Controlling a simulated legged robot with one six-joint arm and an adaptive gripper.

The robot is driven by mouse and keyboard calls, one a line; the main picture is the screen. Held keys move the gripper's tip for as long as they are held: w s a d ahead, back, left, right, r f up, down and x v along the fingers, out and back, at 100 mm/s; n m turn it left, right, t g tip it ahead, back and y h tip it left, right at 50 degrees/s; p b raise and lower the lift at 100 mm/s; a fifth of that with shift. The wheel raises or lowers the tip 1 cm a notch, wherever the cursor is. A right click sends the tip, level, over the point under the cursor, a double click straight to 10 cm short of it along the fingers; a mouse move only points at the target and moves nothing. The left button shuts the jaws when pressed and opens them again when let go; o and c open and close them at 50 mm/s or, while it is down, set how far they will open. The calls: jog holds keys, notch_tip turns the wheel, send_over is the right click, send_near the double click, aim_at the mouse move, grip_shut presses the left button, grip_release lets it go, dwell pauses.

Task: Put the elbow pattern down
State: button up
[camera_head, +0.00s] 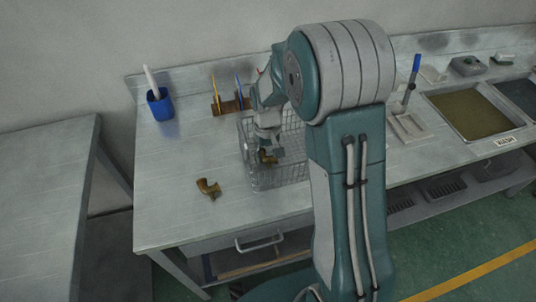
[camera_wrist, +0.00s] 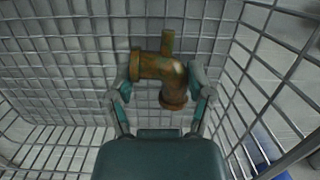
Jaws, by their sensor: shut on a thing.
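My gripper (camera_wrist: 160,90) is shut on a brown elbow pattern (camera_wrist: 160,68), with one finger on each side of it in the wrist view. The gripper and pattern are inside a wire basket (camera_wrist: 60,57), whose mesh surrounds them. In the head view the held elbow pattern (camera_head: 267,157) shows low inside the basket (camera_head: 262,182), under my gripper (camera_head: 268,148). I cannot tell whether it touches the basket floor. A second brown elbow pattern (camera_head: 208,188) lies on the metal table to the left of the basket.
The basket stands on a metal table (camera_head: 165,215). Behind it are a blue cup (camera_head: 160,105) and a small wooden rack (camera_head: 228,106) with tools. Trays with liquid (camera_head: 470,113) are at the right. The table's left front is clear. My arm hides part of the basket.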

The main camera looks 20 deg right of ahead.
jog(key=shift+f, duration=0.1)
jog(key=o, duration=1)
jog(key=shift+c, duration=0.2)
notch_tip(320, 180, up, 12)
jog(key=w, duration=0.2)
jog(key=s+r+t, duration=0.3)
jog(key=s+r, duration=0.2)
jog(key=s, duration=0.6)
jog(key=s+r+m+t, duration=0.1)
jog(key=s+r+t, duration=0.3)
jog(key=s, duration=0.7)
jog(key=shift+s+d+r, duration=0.15)
jog(key=shift+d+r, duration=0.25)
jog(key=shift+r, duration=0.5)
